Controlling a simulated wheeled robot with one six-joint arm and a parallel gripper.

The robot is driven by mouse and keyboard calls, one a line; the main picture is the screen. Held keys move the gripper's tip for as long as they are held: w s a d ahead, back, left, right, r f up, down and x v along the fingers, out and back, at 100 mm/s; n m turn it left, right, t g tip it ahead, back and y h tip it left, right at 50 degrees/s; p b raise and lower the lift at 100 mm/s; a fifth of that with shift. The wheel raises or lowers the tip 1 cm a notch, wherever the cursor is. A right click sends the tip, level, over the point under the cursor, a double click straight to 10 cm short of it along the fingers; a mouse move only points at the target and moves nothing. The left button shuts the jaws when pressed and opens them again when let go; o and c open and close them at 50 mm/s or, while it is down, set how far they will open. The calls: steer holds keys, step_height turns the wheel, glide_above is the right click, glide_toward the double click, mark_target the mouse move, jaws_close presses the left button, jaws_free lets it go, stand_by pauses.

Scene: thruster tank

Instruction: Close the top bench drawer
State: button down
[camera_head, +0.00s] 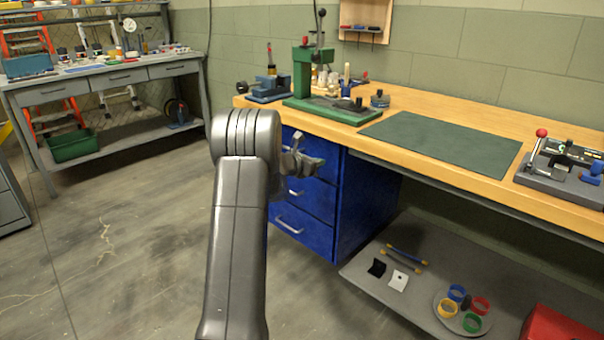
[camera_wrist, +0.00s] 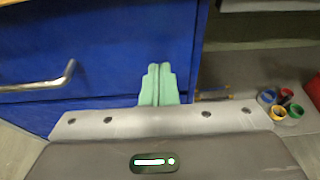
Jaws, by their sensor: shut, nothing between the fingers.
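The blue drawer unit (camera_head: 335,205) stands under the left part of the wooden bench. Its top drawer (camera_head: 318,150) is partly hidden behind my arm and gripper, and I cannot tell if it stands out from the unit. The two lower drawers (camera_head: 310,226) look flush. My gripper (camera_head: 306,162) is in front of the upper part of the unit. In the wrist view its pale green fingers (camera_wrist: 159,84) are together and empty, before a blue front (camera_wrist: 100,45). A metal handle (camera_wrist: 45,80) is to their left; I cannot tell whether they touch the blue front.
The wooden bench (camera_head: 470,155) carries a green press (camera_head: 305,75), a dark mat (camera_head: 440,143) and a fixture (camera_head: 565,165). A grey lower shelf (camera_head: 370,272) with rings and small parts lies right of the unit. The floor (camera_head: 130,240) on the left is clear.

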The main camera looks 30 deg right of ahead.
steer(key=p+v, duration=0.1)
steer(key=v, duration=1)
steer(key=shift+a+f+p, duration=0.15)
steer(key=shift+a+p, duration=0.1)
steer(key=shift+p, duration=0.1)
steer(key=x, duration=0.8)
steer(key=b+x, duration=0.1)
steer(key=x, duration=0.4)
steer(key=shift+s+d+r, duration=0.1)
steer(key=shift+r, duration=0.25)
steer(key=shift+w+d, duration=0.25)
steer(key=shift+d, duration=0.2)
